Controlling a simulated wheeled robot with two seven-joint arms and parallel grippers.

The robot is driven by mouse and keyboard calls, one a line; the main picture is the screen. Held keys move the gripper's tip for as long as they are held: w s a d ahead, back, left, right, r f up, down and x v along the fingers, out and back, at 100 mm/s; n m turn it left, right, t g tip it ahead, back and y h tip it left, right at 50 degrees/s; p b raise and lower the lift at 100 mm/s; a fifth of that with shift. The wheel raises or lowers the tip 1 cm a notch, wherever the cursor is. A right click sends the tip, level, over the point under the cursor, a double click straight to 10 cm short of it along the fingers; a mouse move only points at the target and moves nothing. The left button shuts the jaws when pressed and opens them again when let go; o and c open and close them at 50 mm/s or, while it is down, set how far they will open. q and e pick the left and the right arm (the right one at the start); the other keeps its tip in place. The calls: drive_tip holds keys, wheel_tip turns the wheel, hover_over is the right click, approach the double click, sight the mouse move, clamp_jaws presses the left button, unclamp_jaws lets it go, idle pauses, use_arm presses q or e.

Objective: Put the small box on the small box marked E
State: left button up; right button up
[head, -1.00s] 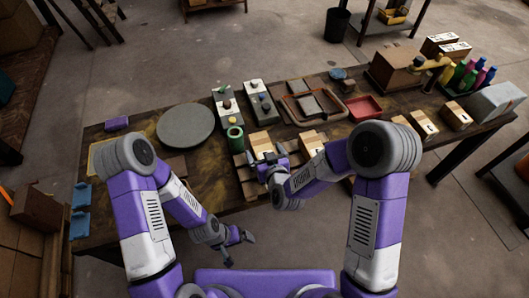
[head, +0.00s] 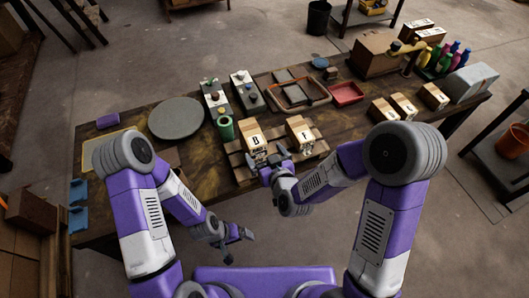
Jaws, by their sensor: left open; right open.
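Two small cardboard boxes stand on a slatted wooden pallet (head: 238,160) at the table's near edge. The left one, marked B (head: 253,137), and the right one, with a mark I cannot read surely (head: 301,131), have white labelled fronts. More small boxes stand to the right: one (head: 383,108), another (head: 404,106) and a third (head: 434,96); their marks are too small to read. My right gripper (head: 272,157) is open and empty, in front of and between the two pallet boxes. My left gripper (head: 240,246) is open and empty, low before the table.
A green cup (head: 226,128), a round grey disc (head: 176,117), a brown tray (head: 299,94) and a red tray (head: 346,93) are on the table (head: 201,169). Bottles (head: 445,57) and a large carton (head: 375,54) stand at the right. The table's left middle has free room.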

drive_tip(key=s+d+f+m+g+h, duration=0.1)
drive_tip(key=s+d+f+m+g, duration=0.2)
drive_tip(key=f, duration=0.5)
drive_tip(key=s+d+f+m+g, duration=0.1)
drive_tip(key=s+d+f+g, duration=0.3)
drive_tip(key=f, duration=0.4)
drive_tip(key=s+d+f+m+g, duration=0.2)
drive_tip(key=s+f+g, duration=0.3)
drive_tip(key=s+f, duration=0.3)
drive_tip(key=s+m, duration=0.1)
drive_tip(key=s, duration=0.3)
drive_tip(key=shift+s+f, duration=0.25)
drive_tip(key=shift+f, duration=0.05)
drive_tip(key=shift+d, duration=0.15)
